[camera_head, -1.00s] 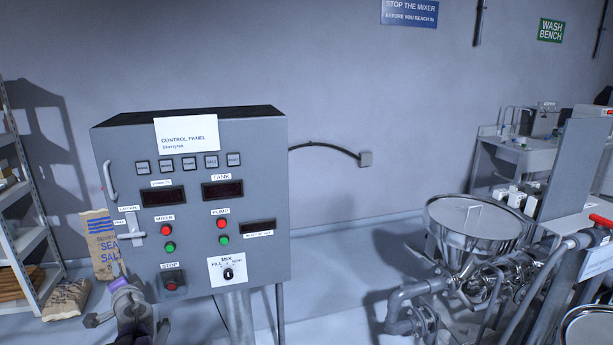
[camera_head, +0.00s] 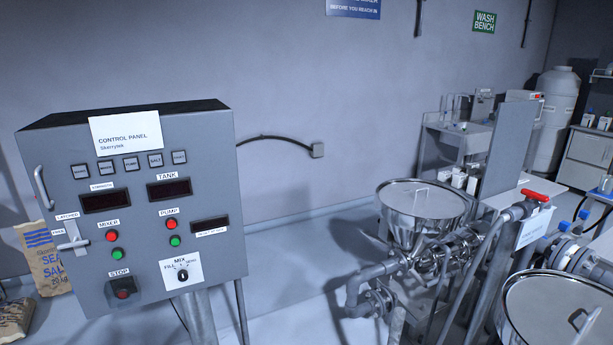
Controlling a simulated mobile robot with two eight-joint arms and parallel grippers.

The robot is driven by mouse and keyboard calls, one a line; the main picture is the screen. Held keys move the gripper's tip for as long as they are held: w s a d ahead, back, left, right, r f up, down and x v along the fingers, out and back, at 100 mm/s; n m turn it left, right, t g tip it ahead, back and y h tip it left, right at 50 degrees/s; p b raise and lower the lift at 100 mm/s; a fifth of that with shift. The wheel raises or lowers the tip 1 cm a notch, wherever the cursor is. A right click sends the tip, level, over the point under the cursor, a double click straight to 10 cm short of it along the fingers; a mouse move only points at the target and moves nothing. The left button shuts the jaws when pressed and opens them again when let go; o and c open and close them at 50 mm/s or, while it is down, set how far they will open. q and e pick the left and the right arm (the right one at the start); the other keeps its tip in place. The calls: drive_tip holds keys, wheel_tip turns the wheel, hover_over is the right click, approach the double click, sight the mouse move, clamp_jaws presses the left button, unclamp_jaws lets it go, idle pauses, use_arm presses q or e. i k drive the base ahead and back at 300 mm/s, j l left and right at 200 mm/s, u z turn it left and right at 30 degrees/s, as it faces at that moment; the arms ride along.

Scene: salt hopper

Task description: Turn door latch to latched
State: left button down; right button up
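The grey control panel (camera_head: 200,240) stands at the left on a post. Its door latch (camera_head: 73,238) is a pale metal piece on the panel's left side, below the curved door handle (camera_head: 41,187). A "LATCHED" label (camera_head: 67,216) sits above the latch and a "FREE" label (camera_head: 56,232) at its upper left. The latch's lever appears to stick out to the left, roughly level, on the side of the "FREE" label. Neither of my grippers shows in this view.
A salt sack (camera_head: 42,262) stands behind the panel's left edge. A steel hopper (camera_head: 420,215) with pipes and a red-handled valve (camera_head: 535,195) stands to the right. A round lidded vessel (camera_head: 560,310) is at the lower right. Some floor shows between panel and hopper.

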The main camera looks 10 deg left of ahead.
sight(74, 243)
drive_tip(key=u, duration=1.95)
